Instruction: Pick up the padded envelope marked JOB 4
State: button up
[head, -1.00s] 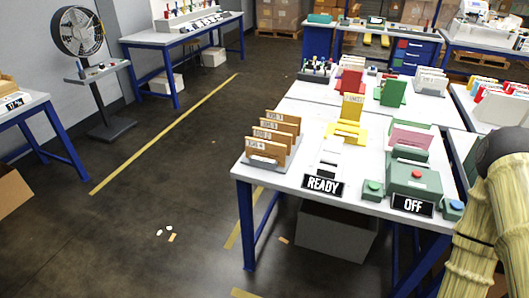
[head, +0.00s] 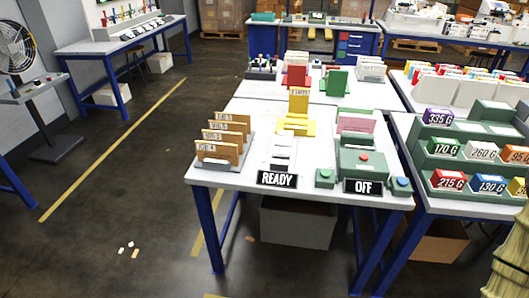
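Several brown padded envelopes stand upright in a row in a grey rack (head: 205,165) at the left front of the near table. Each has a pale label on its top edge. The front envelope's label seems to read JOB 4 (head: 215,155), but the print is small. The envelopes behind it are partly covered by those in front. My gripper is not in view; only part of my arm shows at the lower right edge.
The near table (head: 250,105) also holds a READY sign (head: 277,179), an OFF sign (head: 362,187), a green box (head: 362,160) and a yellow stand (head: 297,126). A right table carries coloured weight-marked cards (head: 448,180). The floor left of the near table is mostly clear, with small scraps (head: 130,248).

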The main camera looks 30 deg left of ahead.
aim_at(228, 151)
jog(key=z, duration=0.8)
jog(key=i, duration=1.05)
jog(key=u, duration=2.3)
